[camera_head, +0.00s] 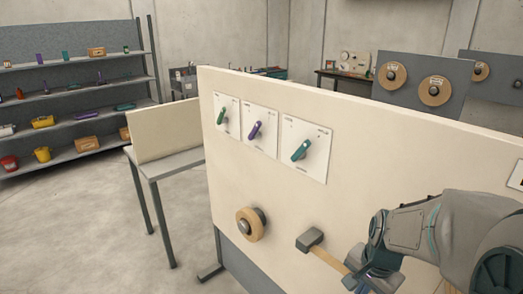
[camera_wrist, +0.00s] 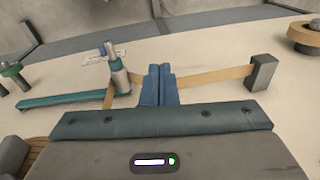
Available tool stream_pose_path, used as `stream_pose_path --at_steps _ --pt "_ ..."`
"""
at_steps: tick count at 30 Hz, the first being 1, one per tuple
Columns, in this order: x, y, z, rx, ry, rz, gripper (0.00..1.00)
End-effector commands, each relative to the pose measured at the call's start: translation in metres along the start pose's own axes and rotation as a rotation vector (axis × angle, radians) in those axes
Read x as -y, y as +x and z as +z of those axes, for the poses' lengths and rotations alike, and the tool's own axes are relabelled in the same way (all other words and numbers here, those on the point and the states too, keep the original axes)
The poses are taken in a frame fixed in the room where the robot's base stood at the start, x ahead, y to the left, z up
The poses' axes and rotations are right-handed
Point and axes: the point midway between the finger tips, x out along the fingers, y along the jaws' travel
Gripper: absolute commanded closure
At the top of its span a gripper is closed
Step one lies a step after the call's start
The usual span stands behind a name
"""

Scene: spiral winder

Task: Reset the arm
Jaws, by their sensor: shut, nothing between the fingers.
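My gripper (camera_wrist: 160,72) shows in the wrist view with its two blue fingers together and nothing between them. In the head view my gripper (camera_head: 366,284) is at the lower right, in front of the cream panel (camera_head: 400,150), partly cut off by the frame's edge. Behind the fingers a tan strip (camera_wrist: 215,76) runs across to a grey block (camera_wrist: 264,72). The block (camera_head: 310,239) also shows in the head view. A grey post (camera_wrist: 119,76) and a teal bar (camera_wrist: 75,100) are left of the fingers. Whether the fingers touch the strip, I cannot tell.
A round wooden knob (camera_head: 250,224) sticks out from the panel. Above it are several plates with rotary switches, one teal (camera_head: 302,150). Shelves (camera_head: 70,90) with small items stand at the far left. The floor (camera_head: 80,230) at the left is open.

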Motion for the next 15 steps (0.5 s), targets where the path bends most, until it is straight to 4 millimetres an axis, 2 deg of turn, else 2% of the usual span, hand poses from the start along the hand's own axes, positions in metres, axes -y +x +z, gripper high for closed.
stream_pose_path --at_steps 1,6,12,15 --pt "0.004 -0.014 0.012 -0.01 -0.096 -0.024 1.0" --pt "0.009 -0.053 0.051 -0.052 -0.442 -0.066 1.0" --pt "0.004 -0.083 0.088 -0.116 -0.768 -0.069 1.0" --pt "0.001 -0.09 0.099 -0.138 -0.863 -0.062 1.0"
